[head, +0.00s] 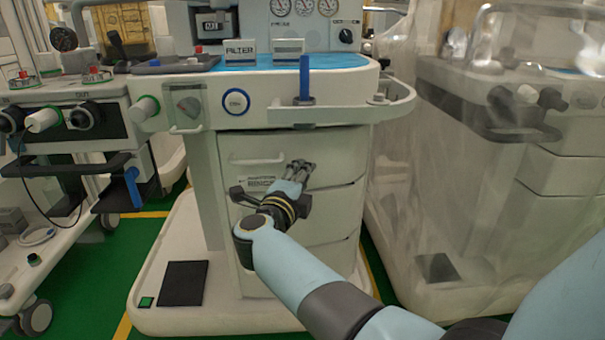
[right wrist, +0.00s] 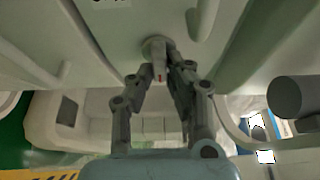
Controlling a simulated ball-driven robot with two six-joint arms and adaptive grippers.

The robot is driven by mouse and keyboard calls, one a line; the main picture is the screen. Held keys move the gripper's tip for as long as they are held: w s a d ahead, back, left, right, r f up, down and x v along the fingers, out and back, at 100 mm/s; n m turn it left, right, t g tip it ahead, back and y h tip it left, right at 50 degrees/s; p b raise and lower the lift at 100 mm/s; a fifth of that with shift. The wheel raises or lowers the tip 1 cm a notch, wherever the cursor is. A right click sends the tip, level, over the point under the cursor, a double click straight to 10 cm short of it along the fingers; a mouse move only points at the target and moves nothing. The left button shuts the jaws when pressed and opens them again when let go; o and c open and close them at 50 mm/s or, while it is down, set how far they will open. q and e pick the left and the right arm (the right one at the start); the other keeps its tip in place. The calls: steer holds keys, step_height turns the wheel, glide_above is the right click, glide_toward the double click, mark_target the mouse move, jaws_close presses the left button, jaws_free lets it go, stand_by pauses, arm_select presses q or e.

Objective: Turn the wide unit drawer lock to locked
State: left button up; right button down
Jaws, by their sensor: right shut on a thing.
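The wide unit (head: 335,215) stands in the middle of the head view, with pale drawers stacked below its worktop. My right gripper (head: 301,165) reaches up to the front of the upper drawers. My right gripper (right wrist: 163,76) is shut on this knob, with a finger on each side. In the head view the fingers hide the lock. I cannot read its exact turn. My left gripper is not in view.
A curved white rail (head: 392,112) juts out above the drawers. A white base plate with a black pad (head: 184,283) spreads below. A covered cart (head: 480,190) stands close on the right, and another cart (head: 62,150) on the left. Green floor shows between them.

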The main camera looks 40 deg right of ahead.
steer(key=c, duration=1.3)
jaws_free()
